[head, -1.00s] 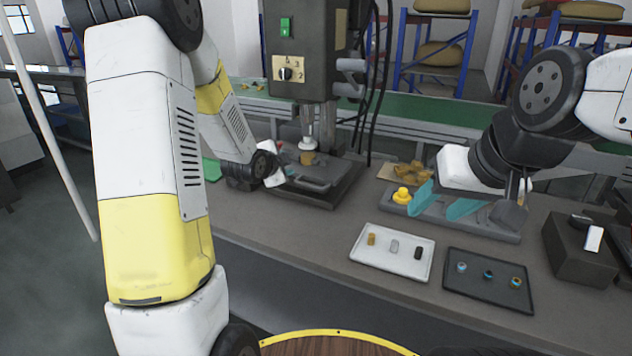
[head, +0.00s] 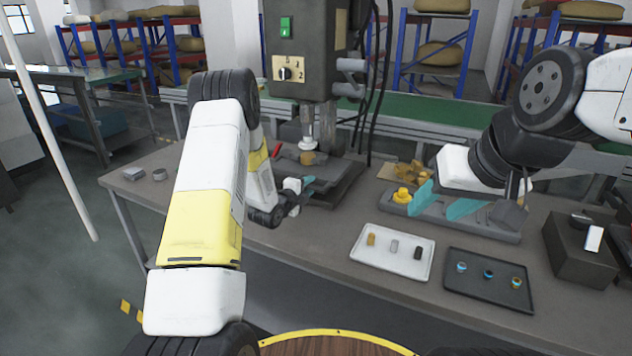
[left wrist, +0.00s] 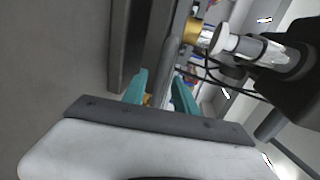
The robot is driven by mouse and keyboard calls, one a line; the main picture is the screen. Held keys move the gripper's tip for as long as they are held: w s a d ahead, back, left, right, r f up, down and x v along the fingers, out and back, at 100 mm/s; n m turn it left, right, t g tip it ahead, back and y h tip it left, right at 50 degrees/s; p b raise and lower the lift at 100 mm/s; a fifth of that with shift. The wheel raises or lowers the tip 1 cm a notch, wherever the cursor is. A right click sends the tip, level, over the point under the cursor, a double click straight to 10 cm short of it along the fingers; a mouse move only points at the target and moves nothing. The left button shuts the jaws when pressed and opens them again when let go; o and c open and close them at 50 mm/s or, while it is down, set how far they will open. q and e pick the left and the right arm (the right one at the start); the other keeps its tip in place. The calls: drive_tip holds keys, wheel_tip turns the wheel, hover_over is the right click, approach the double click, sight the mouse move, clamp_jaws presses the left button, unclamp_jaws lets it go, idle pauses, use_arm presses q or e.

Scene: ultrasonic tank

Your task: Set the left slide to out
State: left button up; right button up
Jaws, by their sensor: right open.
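I cannot tell for sure which part is the left slide. My left gripper (head: 306,183) is at the front left of the base. In the left wrist view its teal fingers (left wrist: 160,88) stand apart, pointing along a grey edge of the machine. I see nothing clearly held between them. My right gripper (head: 434,208) is open over the grey tray on the right, near a yellow part.
A white tray (head: 360,258) with small parts and a dark tray (head: 455,287) with ringed parts lie at the front. The yellow part (head: 402,194) is by my right gripper. The bench's left end is mostly clear.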

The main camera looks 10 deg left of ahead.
use_arm(q)
drive_tip(key=shift+w+d+f, duration=0.15)
drive_tip(key=shift+w+d, duration=0.1)
drive_tip(key=shift+w, duration=0.35)
clamp_jaws()
idle(1.1)
